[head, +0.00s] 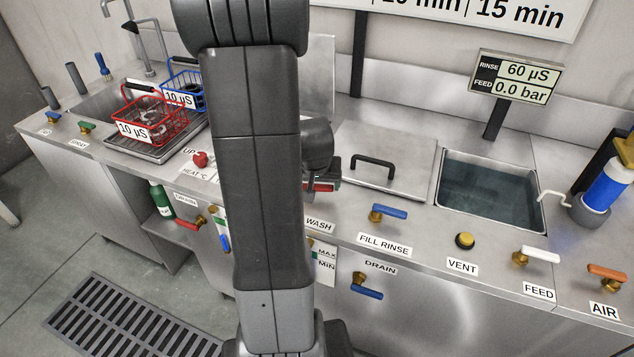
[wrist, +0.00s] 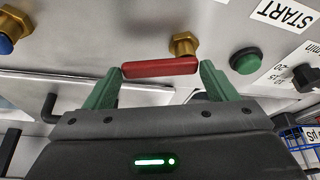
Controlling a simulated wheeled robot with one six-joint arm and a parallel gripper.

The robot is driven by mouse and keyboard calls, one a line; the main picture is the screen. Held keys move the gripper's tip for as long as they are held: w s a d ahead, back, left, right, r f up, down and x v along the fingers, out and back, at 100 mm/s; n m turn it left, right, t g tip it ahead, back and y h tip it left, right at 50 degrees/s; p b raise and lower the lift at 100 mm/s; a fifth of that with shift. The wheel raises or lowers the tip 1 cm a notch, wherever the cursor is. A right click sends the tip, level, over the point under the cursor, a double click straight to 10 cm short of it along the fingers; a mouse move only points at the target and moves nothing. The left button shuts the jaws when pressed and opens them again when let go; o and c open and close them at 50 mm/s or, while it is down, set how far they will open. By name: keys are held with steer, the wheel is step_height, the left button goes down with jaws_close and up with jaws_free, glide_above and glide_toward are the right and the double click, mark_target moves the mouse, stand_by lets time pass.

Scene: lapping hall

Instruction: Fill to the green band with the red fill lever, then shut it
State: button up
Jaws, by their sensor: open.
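The red lever (wrist: 160,68) on its brass valve (wrist: 183,46) lies crosswise between the two green fingers of my gripper (wrist: 161,72) in the wrist view. The fingers are open, one near each end of the lever; I cannot tell whether they touch it. A gauge plate marked MAX and MIN (head: 326,268) is on the cabinet front, partly hidden by my arm. A second gauge strip (head: 222,236) shows left of my arm. The liquid level on each is too small to read.
A blue FILL RINSE lever (head: 389,212), a blue DRAIN lever (head: 367,292) and a white FEED lever (head: 541,254) stand to the right. Another red lever (head: 187,224) is at the left. A filled tank (head: 490,195) is open. A green button (wrist: 245,61) is beside the gripper.

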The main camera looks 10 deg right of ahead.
steer(key=o, duration=0.4)
steer(key=shift+c, duration=0.2)
steer(key=shift+r, duration=0.1)
steer(key=p+v, duration=0.1)
steer(key=v, duration=1.2)
steer(key=shift+r, duration=0.3)
steer(key=shift+s, duration=0.1)
